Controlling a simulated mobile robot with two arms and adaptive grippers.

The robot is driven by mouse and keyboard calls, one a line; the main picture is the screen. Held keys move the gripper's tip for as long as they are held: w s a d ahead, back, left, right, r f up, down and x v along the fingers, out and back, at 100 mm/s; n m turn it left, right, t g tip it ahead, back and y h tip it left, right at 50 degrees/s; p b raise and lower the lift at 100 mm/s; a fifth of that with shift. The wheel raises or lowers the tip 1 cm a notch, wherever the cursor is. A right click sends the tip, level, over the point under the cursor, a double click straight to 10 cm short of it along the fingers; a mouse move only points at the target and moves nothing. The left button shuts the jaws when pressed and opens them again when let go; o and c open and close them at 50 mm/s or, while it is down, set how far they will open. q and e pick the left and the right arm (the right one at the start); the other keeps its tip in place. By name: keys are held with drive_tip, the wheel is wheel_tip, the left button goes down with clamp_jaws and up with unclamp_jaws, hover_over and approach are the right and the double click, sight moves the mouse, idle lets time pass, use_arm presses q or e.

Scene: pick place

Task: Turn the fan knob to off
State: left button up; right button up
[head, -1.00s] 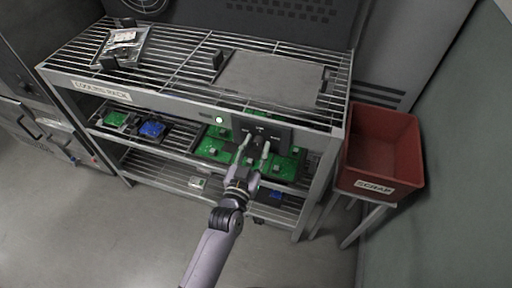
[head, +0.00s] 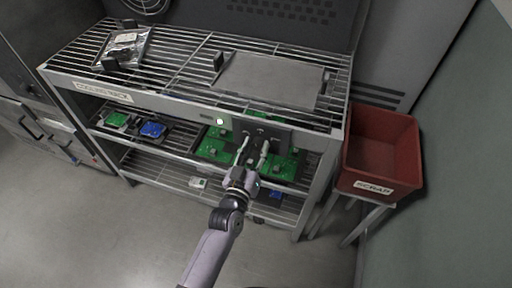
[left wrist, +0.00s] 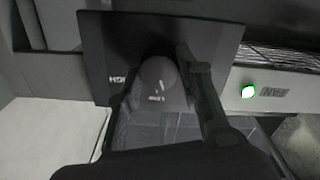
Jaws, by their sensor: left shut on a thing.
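The fan knob (left wrist: 158,85) is a dark round knob on a black panel (left wrist: 95,55) in the left wrist view. A small pale mark on it points toward the LOW label, and a HIGH label sits at the panel's left. My left gripper (head: 253,146) is at the knob, shut on it, with one dark finger along its right side in the wrist view. In the head view the fingers largely hide the knob, and the panel (head: 281,135) is on the rack's front rail. A green light (left wrist: 247,91) beside a FAN label is lit. My right gripper is not in view.
The cooling rack (head: 190,97) has wire shelves with green and blue circuit boards (head: 153,129) below. A silver bag (head: 125,45) and a flat grey plate (head: 270,80) lie on top. A red scrap bin (head: 380,150) stands to the right. The floor at front left is clear.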

use_arm(q)
drive_tip(key=n, duration=0.4)
drive_tip(key=shift+a+n, duration=0.1)
drive_tip(key=shift+n, duration=0.2)
drive_tip(key=shift+f+n, duration=0.1)
drive_tip(key=shift+n, duration=1.7)
drive_tip(key=o, duration=1.1)
drive_tip(key=shift+o, duration=0.2)
drive_tip(key=v, duration=1.2)
